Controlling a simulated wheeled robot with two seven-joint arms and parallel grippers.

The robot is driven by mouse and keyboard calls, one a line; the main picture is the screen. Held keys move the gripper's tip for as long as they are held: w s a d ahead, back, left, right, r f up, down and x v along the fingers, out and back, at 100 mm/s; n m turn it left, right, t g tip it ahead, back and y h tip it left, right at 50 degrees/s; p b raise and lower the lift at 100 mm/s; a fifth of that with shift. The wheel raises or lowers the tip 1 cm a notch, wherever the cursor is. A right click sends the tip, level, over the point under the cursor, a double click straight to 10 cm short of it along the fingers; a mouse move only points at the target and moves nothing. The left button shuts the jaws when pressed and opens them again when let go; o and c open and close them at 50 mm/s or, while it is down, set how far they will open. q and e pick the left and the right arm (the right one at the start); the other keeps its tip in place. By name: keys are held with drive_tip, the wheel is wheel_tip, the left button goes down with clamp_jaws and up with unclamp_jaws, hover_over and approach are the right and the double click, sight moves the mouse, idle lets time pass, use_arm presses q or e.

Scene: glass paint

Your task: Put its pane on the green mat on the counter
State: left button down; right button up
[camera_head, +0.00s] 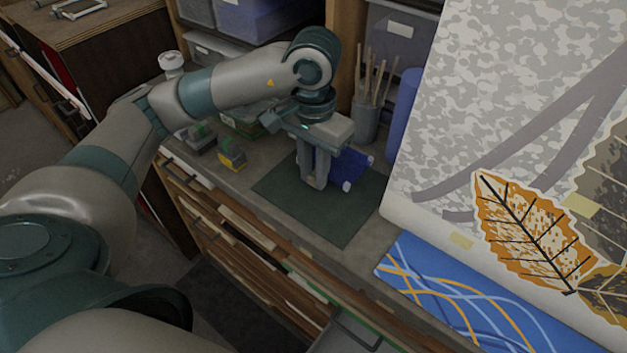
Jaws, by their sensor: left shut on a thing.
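The green mat (338,226) lies flat on the counter in the middle of the view. My left gripper (314,180) points down over the mat, its fingers low near the surface. It is shut on a dark blue pane (352,164), which shows to the right of the fingers and is partly hidden behind them. Small pale bits show at the pane's right edge. I cannot tell whether the pane touches the mat. My right gripper is not in view.
A holder (366,124) with brushes stands behind the mat, beside a blue roll (402,105). Small yellow-and-grey blocks (231,157) sit left of the mat. A large leaf-patterned sheet (480,130) and a blue patterned sheet (450,295) lie to the right. Drawers (235,240) run below the counter's front edge.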

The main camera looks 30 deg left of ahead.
sight(313, 178)
use_arm(q)
wheel_tip(313, 178, down, 3)
drive_tip(key=shift+f+p, duration=0.15)
drive_tip(key=shift+p, duration=0.45)
drive_tip(key=shift+f, duration=0.1)
drive_tip(key=shift+f+b, duration=0.15)
drive_tip(key=shift+b, duration=0.2)
drive_tip(key=c, duration=1.6)
unclamp_jaws()
